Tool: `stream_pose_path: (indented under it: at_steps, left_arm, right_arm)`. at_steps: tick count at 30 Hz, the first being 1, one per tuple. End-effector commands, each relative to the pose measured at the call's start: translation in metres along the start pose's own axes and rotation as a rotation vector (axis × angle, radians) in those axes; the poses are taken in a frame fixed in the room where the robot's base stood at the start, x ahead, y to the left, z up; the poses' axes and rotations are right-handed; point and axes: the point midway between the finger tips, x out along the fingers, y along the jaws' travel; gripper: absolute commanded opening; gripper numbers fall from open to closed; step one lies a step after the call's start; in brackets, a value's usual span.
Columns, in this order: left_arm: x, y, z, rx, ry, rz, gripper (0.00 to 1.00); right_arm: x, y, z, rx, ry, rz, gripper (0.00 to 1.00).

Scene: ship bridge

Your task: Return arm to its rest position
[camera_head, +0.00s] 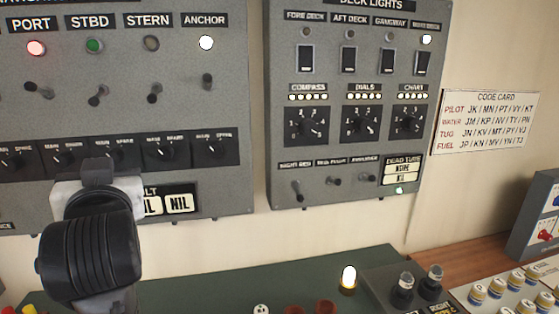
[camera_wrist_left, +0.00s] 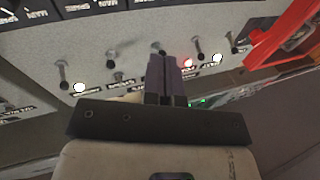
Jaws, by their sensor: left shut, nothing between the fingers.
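My left arm comes in at the lower left of the head view, in front of the left-hand switch panel (camera_head: 225,110). My right gripper is not in view.
A deck lights panel (camera_head: 350,190) hangs to the right, beside a code card (camera_head: 487,122). Below is a green desk top (camera_head: 220,290) with a lit lamp (camera_head: 348,278) and a control box (camera_head: 385,285). A red object (camera_wrist_left: 285,35) shows in the wrist view.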

Motion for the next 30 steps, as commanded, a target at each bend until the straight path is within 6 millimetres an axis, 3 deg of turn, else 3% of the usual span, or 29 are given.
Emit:
stream_pose_path:
  at_steps: [5,14,20,30]
  left_arm:
    - [-0.024,0.024,0.055,-0.063,-0.095,0.258,0.00]
    - [-0.089,0.045,0.186,-0.001,-0.342,0.561,0.00]
    - [-0.144,0.034,0.270,0.065,-0.534,0.650,0.00]
    - [-0.247,-0.016,0.388,0.210,-0.904,0.673,0.00]
  right_arm:
    - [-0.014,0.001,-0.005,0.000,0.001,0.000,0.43]
    - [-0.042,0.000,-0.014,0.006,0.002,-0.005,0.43]
    - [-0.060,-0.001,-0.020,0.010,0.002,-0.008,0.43]
    - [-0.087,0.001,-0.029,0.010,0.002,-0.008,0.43]
